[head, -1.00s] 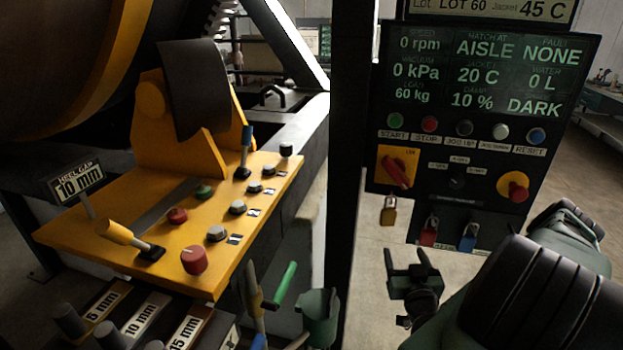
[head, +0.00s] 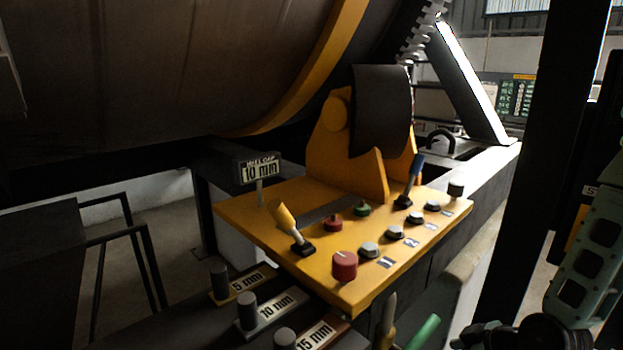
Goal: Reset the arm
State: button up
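My arm (head: 590,260) shows at the right edge as a pale green link with dark openings. Its lower end runs to a dark, rounded part at the bottom right, cut off by the frame's lower edge. My gripper's fingers cannot be made out there, so whether it is open or shut does not show. The arm's visible part stands in front of a dark panel edge and to the right of the yellow console (head: 330,285), apart from it in the picture.
The console carries a yellow-handled lever (head: 287,222), a blue-handled lever (head: 415,175), a red knob (head: 344,266) and several buttons. Labelled gauge blocks (head: 270,310) lie below. A dark post (head: 545,150) rises at right; a large drum (head: 170,65) fills the upper left.

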jog(key=s+a+r+g+h+b, duration=0.2)
jog(key=s+a+r, duration=0.3)
jog(key=s, duration=0.5)
jog(key=s+a+r+g+h+b, duration=0.1)
jog(key=s+a+r+g+b, duration=0.3)
jog(key=s+a, duration=0.5)
notch_tip(320, 180, up, 2)
jog(key=shift+s+a+r+h+b, duration=0.25)
jog(key=shift+s+a+h+b, duration=0.2)
jog(key=shift+a, duration=0.3)
jog(key=shift+w, duration=0.1)
